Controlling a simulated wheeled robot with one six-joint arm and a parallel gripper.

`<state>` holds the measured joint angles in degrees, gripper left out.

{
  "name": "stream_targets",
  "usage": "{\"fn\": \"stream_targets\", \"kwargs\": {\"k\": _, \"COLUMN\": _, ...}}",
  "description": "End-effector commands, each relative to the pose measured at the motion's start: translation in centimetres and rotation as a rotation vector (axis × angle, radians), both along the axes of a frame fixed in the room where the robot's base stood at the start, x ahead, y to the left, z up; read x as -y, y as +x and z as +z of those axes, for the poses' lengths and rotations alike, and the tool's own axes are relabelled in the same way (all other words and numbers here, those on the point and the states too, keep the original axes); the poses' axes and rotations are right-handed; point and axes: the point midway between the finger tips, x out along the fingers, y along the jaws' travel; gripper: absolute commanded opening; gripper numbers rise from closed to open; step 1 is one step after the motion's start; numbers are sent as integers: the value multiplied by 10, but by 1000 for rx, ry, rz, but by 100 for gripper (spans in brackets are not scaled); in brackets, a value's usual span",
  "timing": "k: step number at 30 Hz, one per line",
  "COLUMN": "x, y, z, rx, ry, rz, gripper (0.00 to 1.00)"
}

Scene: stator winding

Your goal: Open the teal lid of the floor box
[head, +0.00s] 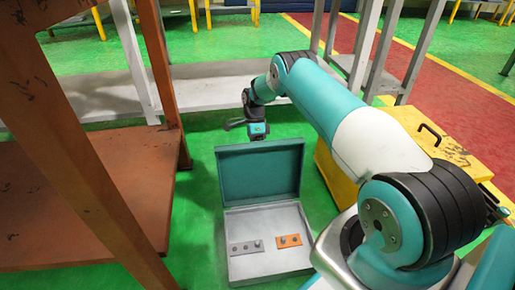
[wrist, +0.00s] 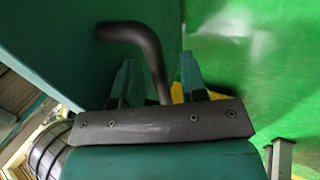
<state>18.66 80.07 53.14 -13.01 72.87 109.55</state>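The floor box (head: 228,222) stands on the green floor with its teal lid (head: 261,172) raised steeply, its inner face towards the head camera. The lid also fills the upper left of the wrist view (wrist: 50,50). A dark bent handle (wrist: 135,36) sticks out from the lid. My gripper (head: 257,130) is at the lid's top edge, partly hidden behind it. In the wrist view my gripper's two teal fingers (wrist: 158,72) stand apart, with the handle running between them and visible gaps beside it. Whether a finger touches the handle is unclear.
Inside the box lie a grey plate with dark spots (head: 246,247) and an orange block (head: 289,240). An orange-brown rack (head: 125,185) stands close on the left, a grey low shelf (head: 205,88) behind. A yellow case (head: 445,150) stands at right. Green floor is free around the box.

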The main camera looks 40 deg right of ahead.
Motion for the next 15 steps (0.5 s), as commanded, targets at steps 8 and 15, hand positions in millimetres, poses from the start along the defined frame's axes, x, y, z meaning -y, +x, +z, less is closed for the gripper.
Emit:
{"fn": "stream_targets", "kwargs": {"k": 8, "x": 2, "y": 0, "z": 6, "rx": 0, "ry": -2, "rz": -6, "gripper": 40}}
{"fn": "stream_targets", "kwargs": {"k": 15, "x": 1, "y": 1, "z": 52, "rx": 2, "ry": -3, "rz": -4, "gripper": 40}}
